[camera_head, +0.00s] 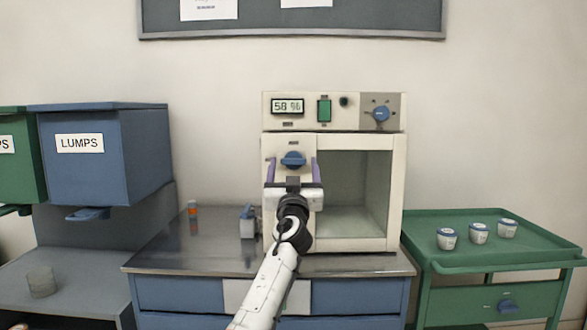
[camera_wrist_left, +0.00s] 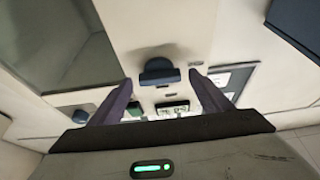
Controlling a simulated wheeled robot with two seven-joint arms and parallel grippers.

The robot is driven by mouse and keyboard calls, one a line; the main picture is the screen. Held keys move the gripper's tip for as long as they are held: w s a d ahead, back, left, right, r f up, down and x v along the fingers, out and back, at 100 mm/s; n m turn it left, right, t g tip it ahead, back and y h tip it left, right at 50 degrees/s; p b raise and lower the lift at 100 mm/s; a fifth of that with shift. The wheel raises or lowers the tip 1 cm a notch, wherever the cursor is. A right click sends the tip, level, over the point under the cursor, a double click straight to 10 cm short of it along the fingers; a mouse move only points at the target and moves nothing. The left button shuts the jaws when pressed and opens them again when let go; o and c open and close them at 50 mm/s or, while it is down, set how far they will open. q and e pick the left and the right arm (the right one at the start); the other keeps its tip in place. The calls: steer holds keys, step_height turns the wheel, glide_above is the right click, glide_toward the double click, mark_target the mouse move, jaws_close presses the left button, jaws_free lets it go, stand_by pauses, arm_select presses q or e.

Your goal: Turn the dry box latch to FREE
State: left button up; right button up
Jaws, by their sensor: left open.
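The dry box (camera_head: 395,185) is a cream cabinet with a glazed front, standing on the metal-topped bench. Its blue latch knob (camera_head: 293,159) is on the left front panel; it also shows in the left wrist view (camera_wrist_left: 159,71). My left gripper (camera_head: 293,172) is in front of that panel. Its two purple fingers are open and spread to either side of the latch, apart from it as seen in the left wrist view (camera_wrist_left: 160,82). The small labels around the latch are too small to read. My right gripper is not in view.
A display (camera_head: 288,106) reading about 58 % and a second blue knob (camera_head: 381,114) are on the box's top panel. A blue LUMPS bin (camera_head: 105,155) stands left. A green tray (camera_head: 490,258) with several small cups is right. A small grey-blue item (camera_head: 248,225) stands beside the box.

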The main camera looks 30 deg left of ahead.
arm_select(q)
steer(key=shift+c, duration=0.4)
